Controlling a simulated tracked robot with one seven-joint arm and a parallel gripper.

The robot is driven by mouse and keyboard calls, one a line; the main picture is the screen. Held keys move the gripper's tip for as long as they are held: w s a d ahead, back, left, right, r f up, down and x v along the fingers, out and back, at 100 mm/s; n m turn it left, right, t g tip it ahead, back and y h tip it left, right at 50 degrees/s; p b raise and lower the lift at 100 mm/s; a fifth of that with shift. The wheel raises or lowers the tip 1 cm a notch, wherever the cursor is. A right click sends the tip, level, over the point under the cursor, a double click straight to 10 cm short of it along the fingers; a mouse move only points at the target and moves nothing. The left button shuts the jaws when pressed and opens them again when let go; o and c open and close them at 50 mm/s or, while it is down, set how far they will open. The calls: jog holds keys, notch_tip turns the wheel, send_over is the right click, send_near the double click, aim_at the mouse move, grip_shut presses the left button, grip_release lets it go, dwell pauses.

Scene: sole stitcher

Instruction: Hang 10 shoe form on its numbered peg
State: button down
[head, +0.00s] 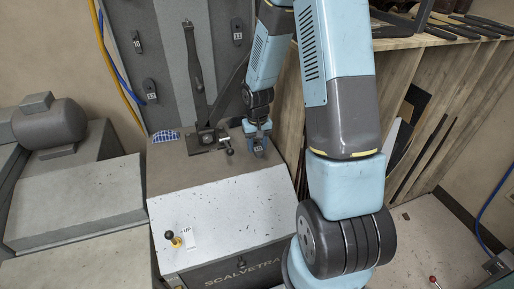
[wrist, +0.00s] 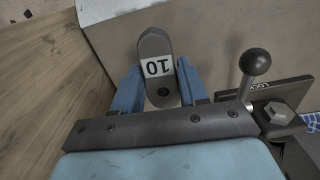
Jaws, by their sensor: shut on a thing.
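The 10 shoe form (wrist: 154,45) is a dark grey, rounded slab with a white label reading 10 and a dark hole near its lower end in the wrist view. My gripper (wrist: 158,85) has its blue fingers on both sides of it and is shut on it. In the head view my gripper (head: 258,146) is low over the machine top, right of the black clamp. Whether the form touches the surface is unclear. A small dark peg (head: 136,36) with a white 10 below it is at the upper left of the grey panel.
Dark forms hang on the panel, one at lower left (head: 150,88) and one at upper right (head: 237,31). A black-knobbed lever (wrist: 255,64) stands close right of my gripper in the wrist view. A wooden rack (head: 400,75) is on the right.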

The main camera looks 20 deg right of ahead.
jog(key=shift+r, duration=0.15)
jog(key=s+r, duration=0.5)
jog(key=r, duration=0.1)
dwell(1.4)
jog(key=shift+s+f, duration=0.1)
dwell(1.2)
